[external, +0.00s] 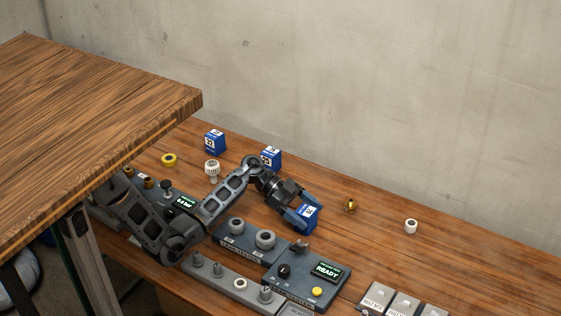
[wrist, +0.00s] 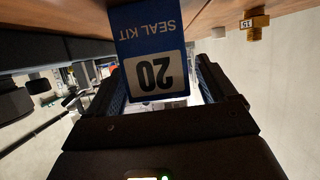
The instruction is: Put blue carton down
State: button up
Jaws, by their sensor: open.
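A blue carton (external: 308,217) with a white label is at my gripper (external: 304,210), behind the dark READY unit. In the wrist view the carton (wrist: 152,50) reads "SEAL KIT" and "20", upside down in the picture. My gripper's fingers (wrist: 165,85) are open, one on each side of it. Whether they still touch its sides cannot be told. The carton appears to be down at the bench top (external: 375,244), but its base is partly hidden. Two other blue cartons stand farther back, one at the left (external: 214,142) and one behind my arm (external: 271,157).
A brass fitting (external: 350,206) and a white ring (external: 411,226) stand to the right. The READY unit (external: 308,281) and a unit with two grey sockets (external: 247,246) lie close in front. A raised wooden table (external: 90,120) overhangs the left. Bench between fitting and ring is clear.

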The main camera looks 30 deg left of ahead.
jog(key=b+v, duration=0.1)
jog(key=v, duration=1.1)
